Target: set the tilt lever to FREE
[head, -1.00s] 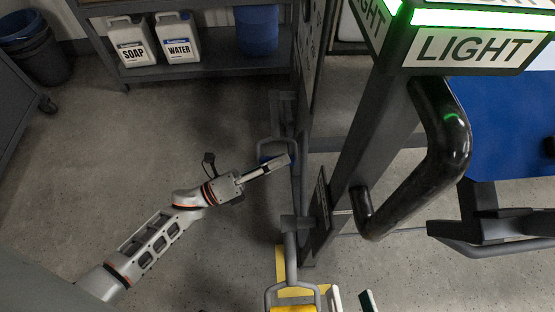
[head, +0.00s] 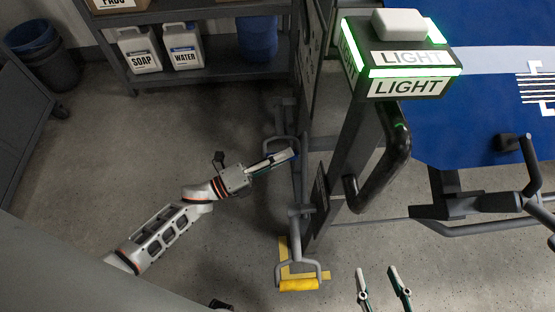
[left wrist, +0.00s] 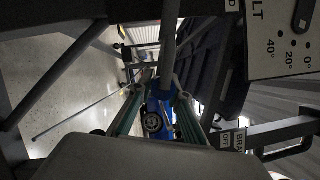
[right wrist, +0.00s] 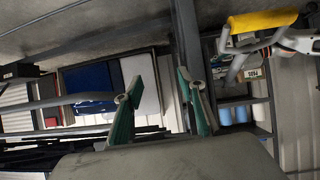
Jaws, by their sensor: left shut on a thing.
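In the left wrist view, blue shows between the two fingers (left wrist: 155,100). A tilt scale plate (left wrist: 290,45) with 40°, 20° and 0° is at the upper right there. No FREE label is readable. My right gripper (head: 382,283) is open and empty in the head view, right of a yellow-gripped handle (head: 299,285).
A dark post with a LIGHT box (head: 405,88) and a black curved handle (head: 398,140) stand right of the frame. A blue table top (head: 460,120) lies beyond. A shelf with SOAP (head: 140,50) and WATER (head: 184,48) jugs is at the back.

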